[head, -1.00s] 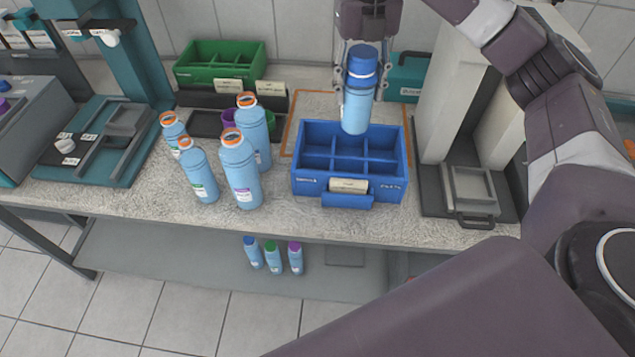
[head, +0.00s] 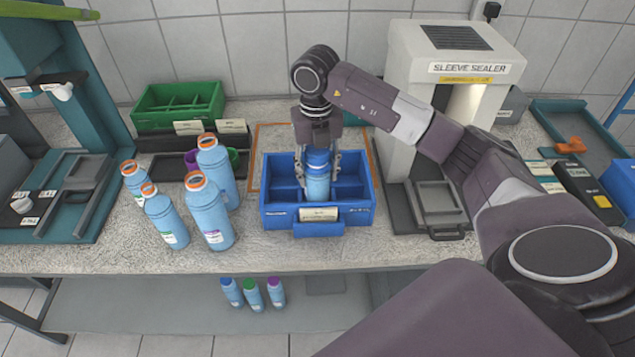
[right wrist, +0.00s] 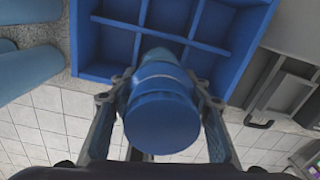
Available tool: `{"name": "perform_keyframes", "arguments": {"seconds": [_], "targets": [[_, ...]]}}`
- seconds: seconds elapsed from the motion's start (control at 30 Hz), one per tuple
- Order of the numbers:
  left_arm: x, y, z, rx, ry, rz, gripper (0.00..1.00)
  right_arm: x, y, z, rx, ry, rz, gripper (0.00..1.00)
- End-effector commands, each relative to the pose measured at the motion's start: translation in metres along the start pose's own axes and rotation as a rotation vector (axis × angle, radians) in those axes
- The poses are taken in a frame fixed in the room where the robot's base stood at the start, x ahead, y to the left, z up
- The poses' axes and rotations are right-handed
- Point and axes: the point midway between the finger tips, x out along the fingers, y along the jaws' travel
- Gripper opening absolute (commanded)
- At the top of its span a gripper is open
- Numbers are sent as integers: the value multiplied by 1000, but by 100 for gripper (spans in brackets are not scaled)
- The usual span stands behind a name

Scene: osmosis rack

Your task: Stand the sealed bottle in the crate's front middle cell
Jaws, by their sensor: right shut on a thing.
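The sealed bottle (head: 317,185) is light blue with a blue cap. My right gripper (head: 318,168) is shut on it from above, near the cap. The bottle is upright, with its lower part inside the blue crate (head: 291,219), at the front middle cell; its base is hidden by the crate's front wall. In the right wrist view the blue cap (right wrist: 162,122) shows between the fingers of my right gripper (right wrist: 160,105), with the crate's dividers (right wrist: 160,38) beyond. I cannot tell whether the base touches the cell floor. My left gripper is not in view.
Several open light-blue bottles with orange rims (head: 209,208) stand left of the crate. A green crate (head: 178,108) is behind them. The sleeve sealer (head: 430,120) stands to the right. Three small bottles (head: 253,294) are on the lower shelf.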

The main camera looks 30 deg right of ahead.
Motion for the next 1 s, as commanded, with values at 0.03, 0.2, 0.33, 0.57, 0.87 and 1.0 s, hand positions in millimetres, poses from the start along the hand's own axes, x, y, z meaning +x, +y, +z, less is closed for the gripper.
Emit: {"name": "perform_keyframes", "arguments": {"seconds": [0.03, 0.2, 0.33, 0.57, 0.87, 1.0], "targets": [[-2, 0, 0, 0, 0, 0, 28, 2, 0, 0, 0, -1, 2, 9], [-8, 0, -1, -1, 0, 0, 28, 21, 0, -1, 0, 2, 0, 9], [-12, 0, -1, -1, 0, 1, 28, 40, 1, 0, 1, 1, 1, 9], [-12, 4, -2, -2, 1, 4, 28, 47, 1, 1, -1, -3, 1, 9], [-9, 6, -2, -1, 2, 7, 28, 50, 1, 0, -1, -1, 1, 52], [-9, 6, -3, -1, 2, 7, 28, 50, 1, 0, -1, -1, 0, 61]]}}
